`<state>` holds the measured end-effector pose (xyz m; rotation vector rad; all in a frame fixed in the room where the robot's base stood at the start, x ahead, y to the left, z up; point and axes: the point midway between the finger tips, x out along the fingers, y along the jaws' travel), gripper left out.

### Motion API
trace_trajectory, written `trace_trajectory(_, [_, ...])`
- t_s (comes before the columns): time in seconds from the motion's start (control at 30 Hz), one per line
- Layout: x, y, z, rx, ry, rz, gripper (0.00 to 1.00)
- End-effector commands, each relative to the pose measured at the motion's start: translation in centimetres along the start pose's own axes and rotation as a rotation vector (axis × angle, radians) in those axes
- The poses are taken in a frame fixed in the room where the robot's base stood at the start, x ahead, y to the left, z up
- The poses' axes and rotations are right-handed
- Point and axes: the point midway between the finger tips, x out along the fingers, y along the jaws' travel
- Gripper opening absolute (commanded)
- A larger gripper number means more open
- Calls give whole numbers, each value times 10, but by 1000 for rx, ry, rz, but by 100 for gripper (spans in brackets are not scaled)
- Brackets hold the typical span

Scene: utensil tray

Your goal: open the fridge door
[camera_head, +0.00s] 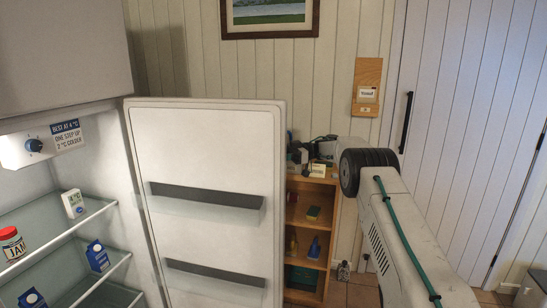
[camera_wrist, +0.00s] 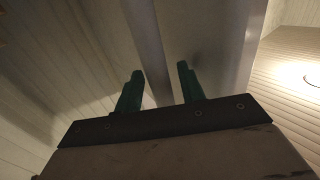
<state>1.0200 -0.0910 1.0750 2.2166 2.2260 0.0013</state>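The fridge door (camera_head: 212,140) stands wide open in the head view, its inner side with two door shelves facing me. The fridge interior (camera_head: 60,215) shows on the left. A smooth grey panel (camera_wrist: 215,50), probably the door's outer side, lies to the right.
A jam jar (camera_head: 11,243) and several small cartons stand on the fridge shelves. A wooden shelf unit (camera_head: 311,230) with small items stands behind the door's free edge. A white room door (camera_head: 450,130) with a black handle is at the right. A picture hangs on the panelled wall.

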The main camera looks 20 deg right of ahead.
Motion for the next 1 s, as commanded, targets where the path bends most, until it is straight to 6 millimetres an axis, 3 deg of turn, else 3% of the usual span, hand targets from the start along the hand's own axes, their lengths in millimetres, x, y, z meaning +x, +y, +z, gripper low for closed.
trace_trajectory(0.17, [-6,0,0,0,0,2,39])
trace_trajectory(0.47, [-56,1,2,-2,0,5,39])
trace_trajectory(0.6, [-68,2,1,-1,0,3,39])
trace_trajectory(1.0, [-79,1,0,0,1,0,39])
